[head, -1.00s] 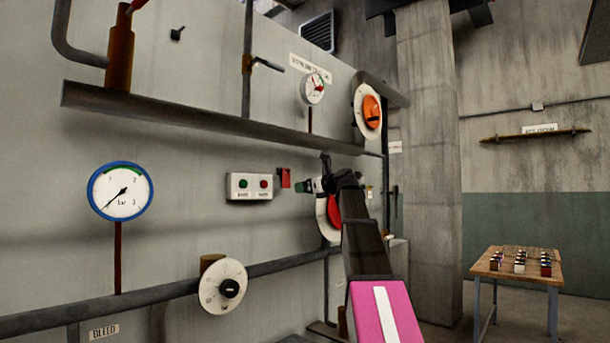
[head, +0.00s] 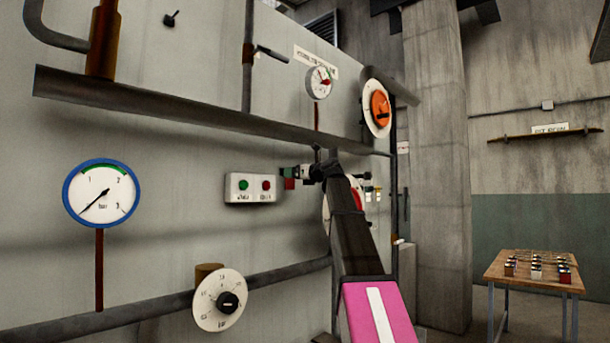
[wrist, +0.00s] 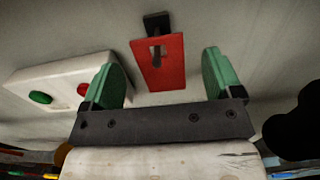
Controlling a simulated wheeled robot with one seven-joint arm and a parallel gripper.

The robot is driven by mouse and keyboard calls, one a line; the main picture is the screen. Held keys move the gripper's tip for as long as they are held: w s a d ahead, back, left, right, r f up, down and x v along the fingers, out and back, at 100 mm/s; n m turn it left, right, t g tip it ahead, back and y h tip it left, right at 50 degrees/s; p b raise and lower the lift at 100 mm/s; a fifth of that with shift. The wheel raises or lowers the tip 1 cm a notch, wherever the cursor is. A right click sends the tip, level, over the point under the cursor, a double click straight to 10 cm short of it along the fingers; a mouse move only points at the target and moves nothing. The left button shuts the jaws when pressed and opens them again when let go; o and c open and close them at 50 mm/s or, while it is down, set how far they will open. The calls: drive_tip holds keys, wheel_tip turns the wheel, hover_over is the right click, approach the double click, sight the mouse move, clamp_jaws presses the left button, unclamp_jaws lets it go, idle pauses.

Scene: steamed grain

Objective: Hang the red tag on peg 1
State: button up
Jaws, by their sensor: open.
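The red tag (wrist: 168,72) is a flat plate with a slot near its top. In the wrist view it hangs at a black peg (wrist: 157,22) on the grey wall panel; no number on this peg is legible. In the head view the tag (head: 289,183) is partly covered by my gripper (head: 291,171). My gripper (wrist: 160,80) is open and empty. Its two green fingers appear on either side of the tag's lower part, apart from it in the picture. How far they reach along the tag's depth cannot be told. Peg 1 cannot be identified.
A white box with a green and a red button (head: 250,187) is close left of the tag; its edge (wrist: 62,80) is near the left finger. A pipe ledge (head: 200,112) runs above. A round dial (head: 219,300) sits below. A wooden table (head: 535,270) stands at right.

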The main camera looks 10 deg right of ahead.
drive_tip(key=shift+x, duration=1.35)
drive_tip(key=c, duration=1)
drive_tip(key=shift+r, duration=0.2)
drive_tip(key=shift+v, duration=1.9)
drive_tip(key=shift+v, duration=2.85)
